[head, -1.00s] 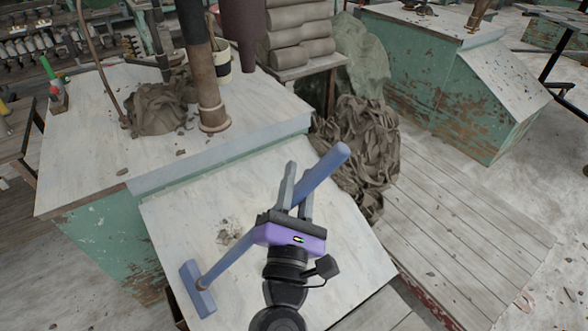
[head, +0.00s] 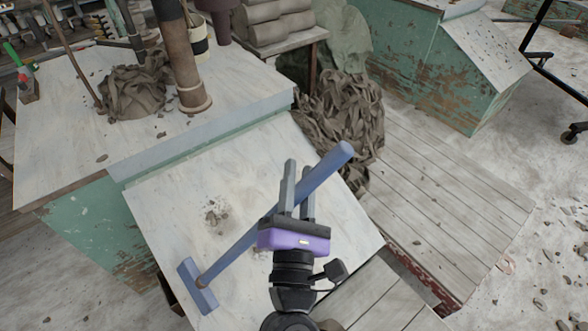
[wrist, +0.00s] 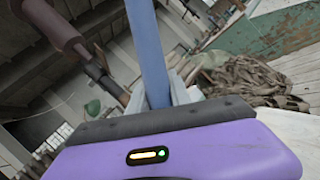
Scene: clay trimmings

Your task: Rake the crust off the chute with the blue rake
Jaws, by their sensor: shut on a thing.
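My gripper (head: 298,190) is shut on the handle of the blue rake (head: 235,252), over the sloped chute. The rake's handle runs from upper right to lower left, and its crosswise head (head: 198,287) is at the chute's lower left. I cannot tell whether the head touches the surface. The crust (head: 216,214) is a small grey-brown crumbly patch on the pale chute (head: 160,215), up the slope from the head and left of my gripper. In the wrist view the blue handle (wrist: 150,50) stands up between the fingers.
Above the chute is a flat bench top (head: 70,150) with a dark cloth heap (head: 135,88) and a brown pipe (head: 187,75). A plank platform (head: 450,200) is at the right.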

